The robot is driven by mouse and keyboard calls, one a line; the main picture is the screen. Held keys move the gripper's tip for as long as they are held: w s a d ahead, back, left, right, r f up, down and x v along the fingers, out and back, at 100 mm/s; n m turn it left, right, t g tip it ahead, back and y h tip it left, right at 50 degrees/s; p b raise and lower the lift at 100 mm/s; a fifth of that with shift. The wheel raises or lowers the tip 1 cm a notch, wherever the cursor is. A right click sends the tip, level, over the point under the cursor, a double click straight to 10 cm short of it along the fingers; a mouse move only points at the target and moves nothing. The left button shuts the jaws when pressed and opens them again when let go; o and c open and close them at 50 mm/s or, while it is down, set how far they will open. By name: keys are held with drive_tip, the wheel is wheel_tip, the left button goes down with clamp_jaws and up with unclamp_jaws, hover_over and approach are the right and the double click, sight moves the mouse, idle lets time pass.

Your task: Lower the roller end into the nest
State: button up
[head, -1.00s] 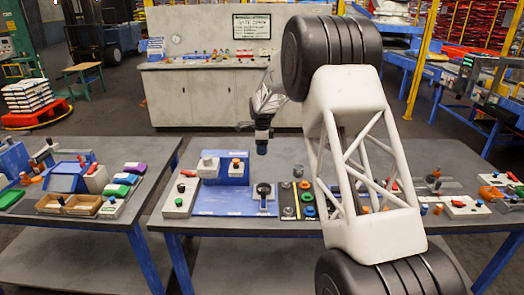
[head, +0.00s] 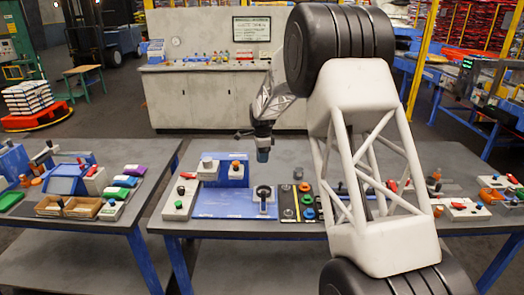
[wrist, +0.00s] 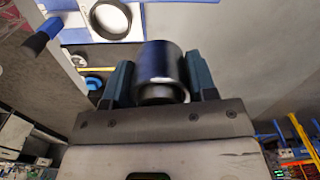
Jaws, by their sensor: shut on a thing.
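My gripper (head: 262,142) hangs above the right-hand work table and points down. It is shut on a short dark cylinder, the roller end (head: 263,155). In the wrist view the roller end (wrist: 161,72) sits between the two teal fingers of my gripper (wrist: 160,84). A pale block with a dark ring, which looks like the nest (head: 264,191), stands on the blue plate below. The nest's ring (wrist: 112,17) also shows in the wrist view, beyond the roller end and to its left. The roller end is clear of the nest.
Two blocks with knobs (head: 208,167) stand behind the nest on the blue plate (head: 222,204). A dark panel with coloured rings (head: 307,198) lies to its right, and a pale box with a red lever (head: 181,197) to its left. My arm covers part of the table.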

sight(264, 185)
drive_tip(key=s+f+n, duration=0.1)
drive_tip(key=s+n, duration=0.3)
drive_tip(key=s, duration=0.3)
drive_tip(key=shift+s+d+f, duration=0.35)
drive_tip(key=shift+s+f, duration=0.05)
drive_tip(key=shift+f, duration=0.2)
drive_tip(key=shift+f, duration=2.3)
drive_tip(key=shift+f, duration=1.65)
idle(0.8)
